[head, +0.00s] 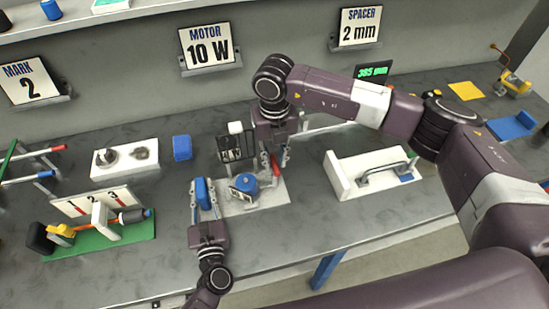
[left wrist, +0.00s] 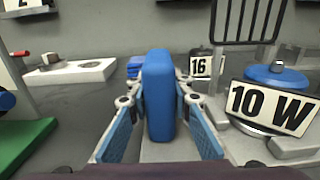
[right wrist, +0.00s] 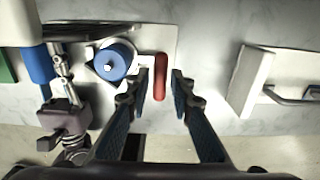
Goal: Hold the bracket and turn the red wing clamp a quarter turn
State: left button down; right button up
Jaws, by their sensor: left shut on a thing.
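The blue upright bracket piece (head: 202,193) stands at the left edge of the pale base plate (head: 240,208). My left gripper (head: 205,207) is shut on it; in the left wrist view the blue piece (left wrist: 160,95) stands between the fingers. The red wing clamp (head: 275,165) is on the right part of the plate, partly hidden by my right gripper (head: 281,155). In the right wrist view the red clamp (right wrist: 161,77) lies lengthwise between the open fingers, with a gap visible on the right side. Its contact with the left finger is unclear.
A blue-topped motor with a 10 W label (head: 244,185) sits between my grippers. A black wire rack (head: 235,147) stands behind it. A white fixture with a grey handle (head: 370,175) is to the right, and a green board (head: 130,235) is to the left.

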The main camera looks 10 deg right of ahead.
jog(key=shift+o, duration=0.5)
notch_tip(320, 180, up, 12)
dwell(0.3)
pick_arm(q)
jog(key=c, duration=1.7)
grip_release()
jog(key=shift+o, duration=0.2)
